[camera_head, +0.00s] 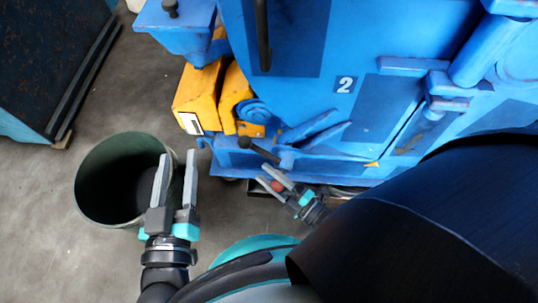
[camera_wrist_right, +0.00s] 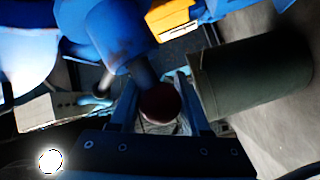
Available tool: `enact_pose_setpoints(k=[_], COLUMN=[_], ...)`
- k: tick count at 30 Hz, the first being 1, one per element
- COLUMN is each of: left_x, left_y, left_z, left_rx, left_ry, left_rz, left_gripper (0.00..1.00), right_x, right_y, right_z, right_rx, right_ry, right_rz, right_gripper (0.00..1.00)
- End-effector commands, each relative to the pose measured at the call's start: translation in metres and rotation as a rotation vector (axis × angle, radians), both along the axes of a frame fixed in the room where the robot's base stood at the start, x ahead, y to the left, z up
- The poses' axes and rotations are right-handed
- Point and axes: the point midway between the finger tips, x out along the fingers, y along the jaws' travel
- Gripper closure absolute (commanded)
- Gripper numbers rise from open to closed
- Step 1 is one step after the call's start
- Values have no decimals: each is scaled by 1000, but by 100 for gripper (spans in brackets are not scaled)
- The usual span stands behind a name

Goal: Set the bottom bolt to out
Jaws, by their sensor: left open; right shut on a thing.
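A dark red ball knob (camera_head: 277,186) sits low at the front of the blue machine (camera_head: 290,100). In the right wrist view the knob (camera_wrist_right: 160,103) is at the end of a dark shaft and lies between the fingers. My right gripper (camera_head: 266,175) is shut on this knob. Which part is the bottom bolt is not clearly shown; the knob's mount is partly hidden. A black-knobbed lever (camera_head: 262,151) stands just above the right gripper. My left gripper (camera_head: 178,156) is open and empty, above the right side of a dark green bin.
The green bin (camera_head: 84,165) stands on the grey floor left of the machine; it also shows in the right wrist view (camera_wrist_right: 250,75). Yellow parts (camera_head: 199,92) are on the machine's lower left. A dark blue panel (camera_head: 45,60) is at far left. Floor between is clear.

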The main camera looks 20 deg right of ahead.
Motion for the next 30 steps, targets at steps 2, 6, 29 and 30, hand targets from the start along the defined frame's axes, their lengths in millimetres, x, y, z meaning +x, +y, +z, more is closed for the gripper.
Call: enact_pose_setpoints(k=[2,6,29,30], left_x=[0,0,-1,-1], left_y=[0,0,0,0], left_z=[0,0,-2,-2], left_rx=[0,0,4,3], left_ry=[0,1,11,9], left_rz=[0,0,-3,-2], left_gripper=[49,49,49,49], right_x=[4,3,-32,-38], right_y=[-6,-6,-18,-21], right_z=[2,2,-2,-2], right_rx=[0,1,0,0], right_ry=[-6,-7,0,-1], right_rz=[-15,-14,-7,-7], right_gripper=[100,41,41,41])
